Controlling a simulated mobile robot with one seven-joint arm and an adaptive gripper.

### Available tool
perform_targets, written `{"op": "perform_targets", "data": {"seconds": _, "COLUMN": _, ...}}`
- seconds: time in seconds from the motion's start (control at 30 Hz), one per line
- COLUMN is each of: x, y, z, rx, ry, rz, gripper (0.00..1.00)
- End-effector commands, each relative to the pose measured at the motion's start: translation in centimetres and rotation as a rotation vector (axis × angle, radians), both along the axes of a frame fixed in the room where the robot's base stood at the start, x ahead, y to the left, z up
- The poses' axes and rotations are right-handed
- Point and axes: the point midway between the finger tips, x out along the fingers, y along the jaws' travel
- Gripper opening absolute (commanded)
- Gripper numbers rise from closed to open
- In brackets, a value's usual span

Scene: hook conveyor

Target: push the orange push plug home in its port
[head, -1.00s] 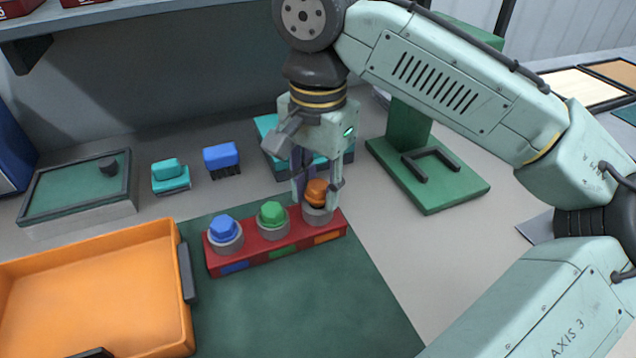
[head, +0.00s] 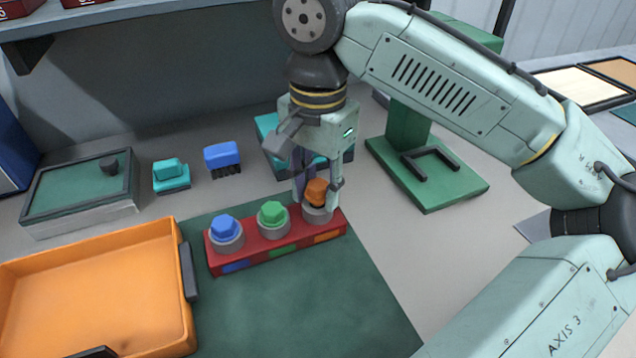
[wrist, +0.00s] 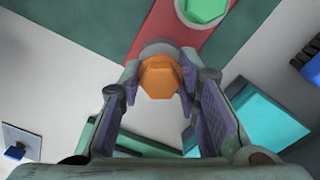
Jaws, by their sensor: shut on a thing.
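The orange push plug (head: 317,192) stands in the grey ring port (head: 318,214) at the right end of the red block (head: 245,257). My gripper (head: 318,196) points down over that port, with its fingers on either side of the plug, shut on it. In the wrist view the orange plug (wrist: 159,77) lies between the two fingertips, with the grey port (wrist: 160,48) just beyond it. How deep the plug sits in the port is partly hidden by the fingers.
A blue plug (head: 223,229) and a green plug (head: 271,213) stand in the block's other ports. An orange tray (head: 95,240) is at the left. A green stand (head: 428,180) is behind at the right. The green mat in front of the block is clear.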

Motion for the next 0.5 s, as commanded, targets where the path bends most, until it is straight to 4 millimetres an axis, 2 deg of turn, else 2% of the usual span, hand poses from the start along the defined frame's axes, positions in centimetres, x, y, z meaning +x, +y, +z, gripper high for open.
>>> {"op": "perform_targets", "data": {"seconds": 0.47, "x": 0.0, "y": 0.0, "z": -0.69, "rx": 0.001, "ry": 0.001, "rz": 0.0, "gripper": 0.11}}
{"op": "perform_targets", "data": {"seconds": 0.5, "x": 0.0, "y": 0.0, "z": -0.63, "rx": 0.0, "ry": 0.0, "rz": 0.0, "gripper": 0.33}}
